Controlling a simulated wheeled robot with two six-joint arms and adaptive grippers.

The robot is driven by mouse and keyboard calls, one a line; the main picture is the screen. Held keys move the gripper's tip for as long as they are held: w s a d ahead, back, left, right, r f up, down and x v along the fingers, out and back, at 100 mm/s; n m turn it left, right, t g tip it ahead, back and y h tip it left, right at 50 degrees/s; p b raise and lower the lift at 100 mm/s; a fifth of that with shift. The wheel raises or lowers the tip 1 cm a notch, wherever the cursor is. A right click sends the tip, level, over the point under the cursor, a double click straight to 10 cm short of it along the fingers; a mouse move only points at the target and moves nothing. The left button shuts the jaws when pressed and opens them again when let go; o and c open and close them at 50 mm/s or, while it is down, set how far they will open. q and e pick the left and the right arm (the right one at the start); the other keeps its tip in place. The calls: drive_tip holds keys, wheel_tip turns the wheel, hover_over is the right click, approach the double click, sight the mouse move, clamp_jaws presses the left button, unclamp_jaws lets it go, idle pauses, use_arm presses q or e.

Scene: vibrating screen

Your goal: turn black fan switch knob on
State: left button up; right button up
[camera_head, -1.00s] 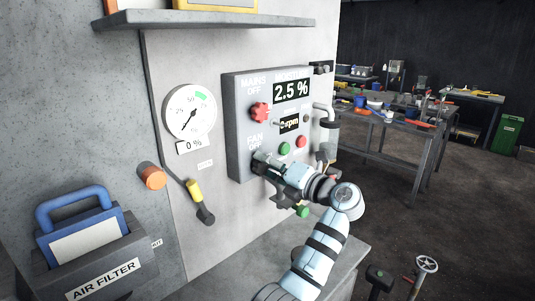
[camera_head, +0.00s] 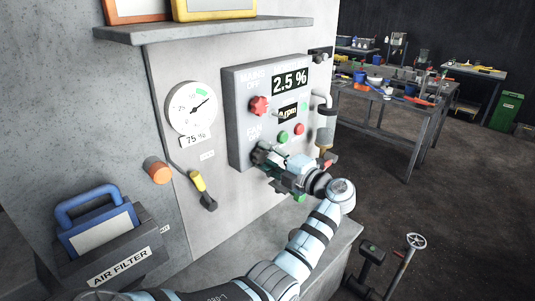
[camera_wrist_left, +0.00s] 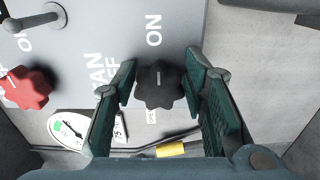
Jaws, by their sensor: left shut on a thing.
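The black fan knob (camera_head: 260,154) sits low on the grey control panel (camera_head: 236,112), below the red knob (camera_head: 259,106). My left gripper (camera_head: 268,165) is at the panel, with its fingers on the black knob. In the left wrist view the black lobed knob (camera_wrist_left: 160,86) lies between the two green finger pads of my left gripper (camera_wrist_left: 162,88). The gripper is shut on it. The printed word ON is above the knob in that view. The round gauge (camera_head: 192,107) has its needle to the upper right and reads 75 %. My right gripper is not in view.
A yellow-handled lever (camera_head: 198,182) and an orange knob (camera_head: 157,171) are left of the panel. Green (camera_head: 282,136) and red (camera_head: 299,129) buttons are close above my wrist. A shelf (camera_head: 205,29) overhangs the panel. The air filter box (camera_head: 120,255) stands at lower left.

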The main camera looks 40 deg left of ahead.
use_arm(q)
drive_tip(key=shift+r, duration=0.2)
drive_tip(key=o, duration=1.2)
drive_tip(key=shift+w+f, duration=0.1)
drive_tip(key=shift+d, duration=0.25)
drive_tip(key=d, duration=0.7)
drive_tip(key=s+d, duration=0.1)
drive_tip(key=d, duration=0.3)
drive_tip(key=shift+d, duration=0.35)
drive_tip(key=shift+a, duration=0.15)
drive_tip(key=shift+f, duration=0.1)
